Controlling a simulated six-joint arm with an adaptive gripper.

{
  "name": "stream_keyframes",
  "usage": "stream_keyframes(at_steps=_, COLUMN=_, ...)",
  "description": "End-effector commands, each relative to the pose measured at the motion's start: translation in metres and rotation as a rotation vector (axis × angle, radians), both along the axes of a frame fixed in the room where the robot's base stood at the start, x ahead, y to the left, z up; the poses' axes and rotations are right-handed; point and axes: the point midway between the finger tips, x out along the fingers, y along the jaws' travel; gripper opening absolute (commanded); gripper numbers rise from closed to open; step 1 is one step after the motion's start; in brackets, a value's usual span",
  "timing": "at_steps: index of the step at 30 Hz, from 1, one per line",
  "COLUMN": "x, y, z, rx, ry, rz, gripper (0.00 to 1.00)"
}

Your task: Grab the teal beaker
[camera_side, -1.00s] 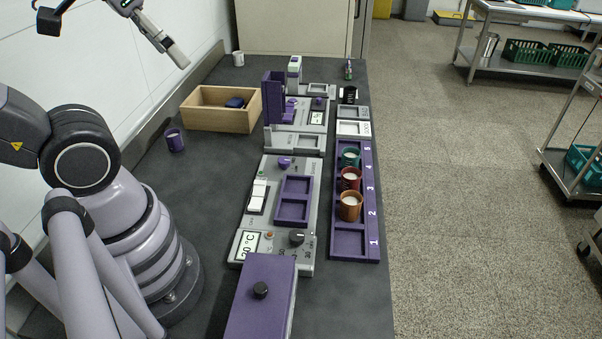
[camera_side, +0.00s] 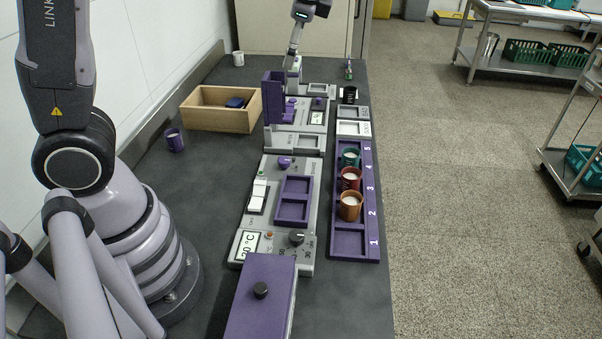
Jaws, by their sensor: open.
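The teal beaker (camera_side: 350,161) stands upright in the purple numbered rack (camera_side: 372,225), near the number 4, with white contents showing at its top. A red beaker (camera_side: 350,183) and an orange beaker (camera_side: 350,208) stand in front of it in the same rack. My gripper (camera_side: 291,62) is at the top of the view, open, pointing down beyond the teal beaker and to its left. It is well apart from the beaker, and its fingers look narrow from this side.
A purple upright part (camera_side: 273,97) of the rear machine stands below my gripper. A wooden box (camera_side: 205,119) with a dark blue item is at left, with a purple cup (camera_side: 173,140) nearby. A black cup (camera_side: 349,95) stands behind the rack. A purple box (camera_side: 262,300) is in front.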

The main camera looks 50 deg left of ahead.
Motion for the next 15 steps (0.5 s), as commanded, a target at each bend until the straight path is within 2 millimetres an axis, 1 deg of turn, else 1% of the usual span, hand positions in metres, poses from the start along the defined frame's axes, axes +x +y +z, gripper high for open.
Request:
stream_keyframes(at_steps=1, x=0.022, y=-0.008, z=-0.019, rx=0.064, ry=0.059, rz=-0.068, gripper=0.82)
stream_keyframes(at_steps=2, x=0.033, y=-0.013, z=-0.028, rx=0.103, ry=0.089, rz=-0.108, gripper=0.82)
stream_keyframes(at_steps=3, x=0.049, y=-0.018, z=-0.042, rx=0.155, ry=0.129, rz=-0.162, gripper=0.82)
stream_keyframes(at_steps=5, x=0.070, y=-0.028, z=-0.065, rx=0.234, ry=0.188, rz=-0.245, gripper=0.82)
stream_keyframes(at_steps=6, x=0.083, y=-0.035, z=-0.082, rx=0.287, ry=0.228, rz=-0.300, gripper=0.82)
stream_keyframes(at_steps=8, x=0.101, y=-0.047, z=-0.109, rx=0.367, ry=0.284, rz=-0.381, gripper=0.82)
stream_keyframes(at_steps=10, x=0.119, y=-0.061, z=-0.142, rx=0.461, ry=0.347, rz=-0.475, gripper=0.82)
stream_keyframes(at_steps=11, x=0.125, y=-0.067, z=-0.157, rx=0.501, ry=0.374, rz=-0.515, gripper=0.82)
stream_keyframes(at_steps=12, x=0.132, y=-0.074, z=-0.176, rx=0.553, ry=0.406, rz=-0.563, gripper=0.82)
stream_keyframes(at_steps=15, x=0.143, y=-0.090, z=-0.219, rx=0.665, ry=0.473, rz=-0.671, gripper=0.82)
